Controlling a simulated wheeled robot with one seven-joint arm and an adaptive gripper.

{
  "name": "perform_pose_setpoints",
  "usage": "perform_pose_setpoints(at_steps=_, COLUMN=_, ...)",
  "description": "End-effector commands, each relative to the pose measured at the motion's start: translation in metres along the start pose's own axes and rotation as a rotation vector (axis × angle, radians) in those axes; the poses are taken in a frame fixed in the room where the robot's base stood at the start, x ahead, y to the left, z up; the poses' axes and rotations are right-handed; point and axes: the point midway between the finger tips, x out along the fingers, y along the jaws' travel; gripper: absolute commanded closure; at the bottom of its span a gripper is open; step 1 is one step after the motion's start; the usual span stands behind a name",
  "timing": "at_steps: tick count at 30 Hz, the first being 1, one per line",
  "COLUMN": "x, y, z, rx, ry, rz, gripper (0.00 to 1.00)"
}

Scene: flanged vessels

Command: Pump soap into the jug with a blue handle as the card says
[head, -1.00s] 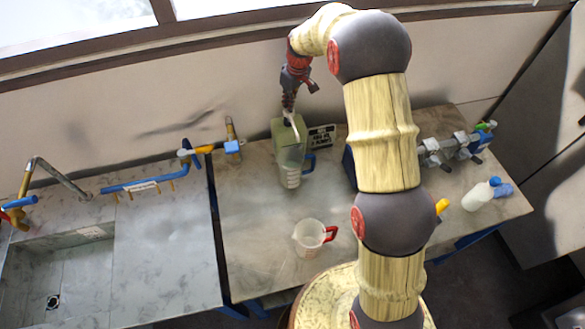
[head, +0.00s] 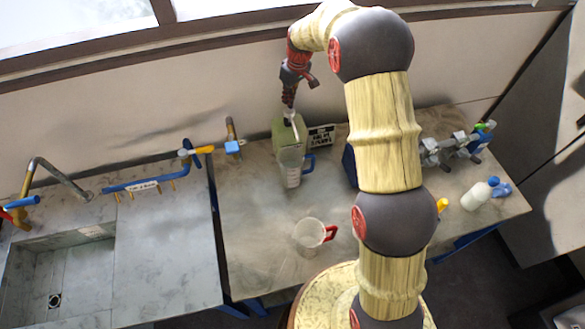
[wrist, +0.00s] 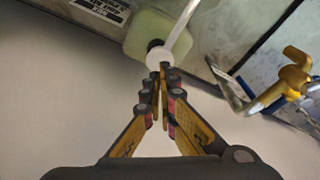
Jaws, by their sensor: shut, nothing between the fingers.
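The jug with a blue handle (head: 292,173) stands on the counter in front of the green soap dispenser (head: 280,132), its handle to the right. The dispenser's white pump head (wrist: 159,58) shows in the wrist view, with a pale spout pointing away up and right. My gripper (wrist: 162,74) is shut and empty, its fingertips at the pump head; I cannot tell if they touch it. In the head view my gripper (head: 289,108) is above the dispenser. The card (head: 321,137) stands right of the dispenser; its print is too small to read, and it is cut off in the wrist view.
A jug with a red handle (head: 309,236) stands nearer the front. A sink (head: 60,265) and blue pipe (head: 145,183) are at the left. The counter's left front is clear.

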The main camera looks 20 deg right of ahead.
Motion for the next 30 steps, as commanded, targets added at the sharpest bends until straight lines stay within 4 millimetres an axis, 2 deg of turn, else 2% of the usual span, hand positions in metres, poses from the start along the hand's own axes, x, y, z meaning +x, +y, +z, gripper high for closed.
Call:
perform_pose_setpoints(at_steps=3, x=-0.014, y=0.000, z=-0.003, rx=0.000, ry=0.001, rz=0.001, gripper=1.00)
perform_pose_setpoints(at_steps=15, x=-0.047, y=0.000, z=-0.009, rx=0.000, ry=0.000, rz=0.000, gripper=1.00)
perform_pose_setpoints(at_steps=30, x=-0.047, y=0.000, z=-0.009, rx=0.000, ry=0.000, rz=0.000, gripper=1.00)
